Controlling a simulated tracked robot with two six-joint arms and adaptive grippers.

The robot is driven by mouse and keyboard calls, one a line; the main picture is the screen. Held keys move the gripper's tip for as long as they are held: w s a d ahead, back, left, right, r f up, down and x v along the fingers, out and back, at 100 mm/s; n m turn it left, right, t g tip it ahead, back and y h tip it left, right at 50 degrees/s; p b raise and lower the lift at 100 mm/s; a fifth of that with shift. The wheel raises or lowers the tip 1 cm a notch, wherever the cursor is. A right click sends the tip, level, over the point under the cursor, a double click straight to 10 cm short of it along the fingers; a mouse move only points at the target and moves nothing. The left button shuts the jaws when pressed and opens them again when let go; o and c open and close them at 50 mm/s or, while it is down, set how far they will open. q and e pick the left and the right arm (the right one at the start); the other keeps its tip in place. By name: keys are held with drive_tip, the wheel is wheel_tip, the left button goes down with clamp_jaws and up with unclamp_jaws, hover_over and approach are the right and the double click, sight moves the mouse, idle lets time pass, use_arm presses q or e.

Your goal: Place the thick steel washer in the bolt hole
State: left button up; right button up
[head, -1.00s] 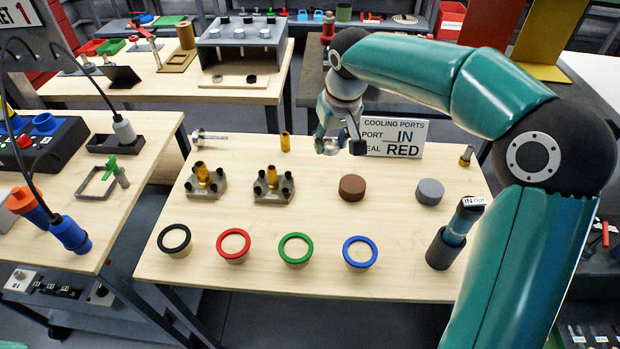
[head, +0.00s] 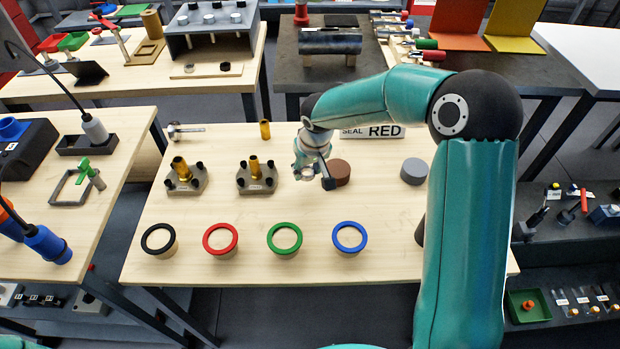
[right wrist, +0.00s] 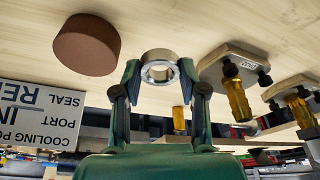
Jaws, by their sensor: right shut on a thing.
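The thick steel washer (right wrist: 160,54) is a short silver ring in the right wrist view. My right gripper (head: 312,174) is shut on it, with a fingertip on each side of the ring. In the head view the gripper hangs over the wooden table, just left of the brown puck (head: 339,172); the washer is hard to make out there. Two grey flanged blocks (head: 257,184) (head: 196,187) with brass stubs and dark bolts stand left of the gripper. I cannot tell which hole is the bolt hole. My left gripper is not in view.
Coloured ring-topped cups (head: 287,239) line the table's front. A grey puck (head: 414,171) lies right of the brown one, and the cooling ports sign (head: 384,132) stands behind. A brass pin (head: 265,129) stands at the back. Bare wood lies between the blocks and rings.

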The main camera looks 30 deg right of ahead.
sight(309, 176)
drive_tip(key=shift+f, duration=2.2)
drive_tip(key=shift+f, duration=0.15)
drive_tip(key=o, duration=1.2)
